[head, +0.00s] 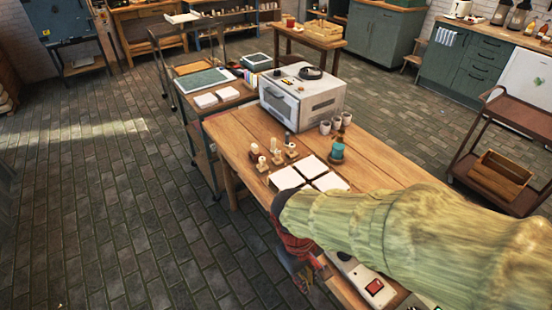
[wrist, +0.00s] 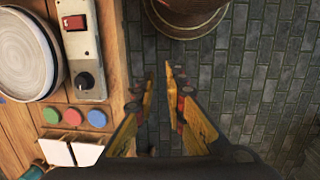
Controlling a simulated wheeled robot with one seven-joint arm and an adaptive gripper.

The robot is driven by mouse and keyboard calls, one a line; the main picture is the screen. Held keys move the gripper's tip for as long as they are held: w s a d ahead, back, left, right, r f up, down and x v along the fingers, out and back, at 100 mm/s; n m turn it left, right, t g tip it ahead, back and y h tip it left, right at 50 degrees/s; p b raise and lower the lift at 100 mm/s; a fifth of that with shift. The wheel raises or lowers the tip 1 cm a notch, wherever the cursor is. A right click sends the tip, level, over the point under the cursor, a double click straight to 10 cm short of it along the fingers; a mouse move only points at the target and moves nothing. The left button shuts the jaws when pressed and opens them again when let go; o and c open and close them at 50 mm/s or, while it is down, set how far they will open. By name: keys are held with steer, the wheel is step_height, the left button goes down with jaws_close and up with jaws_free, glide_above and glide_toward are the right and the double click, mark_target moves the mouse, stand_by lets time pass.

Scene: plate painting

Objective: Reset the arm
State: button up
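My arm, in a pale green sleeve, reaches in from the lower right of the head view, over the near end of the wooden table (head: 237,138). My gripper (head: 318,268) hangs at the table's left edge in the head view, partly hidden by the arm. In the wrist view my gripper (wrist: 174,72) shows two yellow fingers apart, with nothing between them. Below them is the grey paved floor (wrist: 245,80), just off the table edge.
White tiles (head: 287,178), stamps (head: 276,152) and a kiln (head: 303,95) stand on the table. The wrist view shows a round wheel plate (wrist: 25,55), a red-switch panel (wrist: 85,50), coloured discs (wrist: 74,116) and a bucket-like container (wrist: 188,15) on the floor. Floor left of the table is clear.

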steer(key=s+d+r+m+t+y, duration=0.1)
steer(key=d+r+m+t, duration=0.2)
steer(key=d+r, duration=0.2)
steer(key=s+d+r+m+t, duration=0.1)
steer(key=d+r+m+t, duration=0.2)
steer(key=d+r, duration=0.3)
step_height(320, 180, up, 6)
steer(key=shift+s+d+f+m+y, duration=0.2)
steer(key=shift+s+m+y, duration=0.1)
steer(key=shift+m+y, duration=0.15)
steer(key=shift+r, duration=0.1)
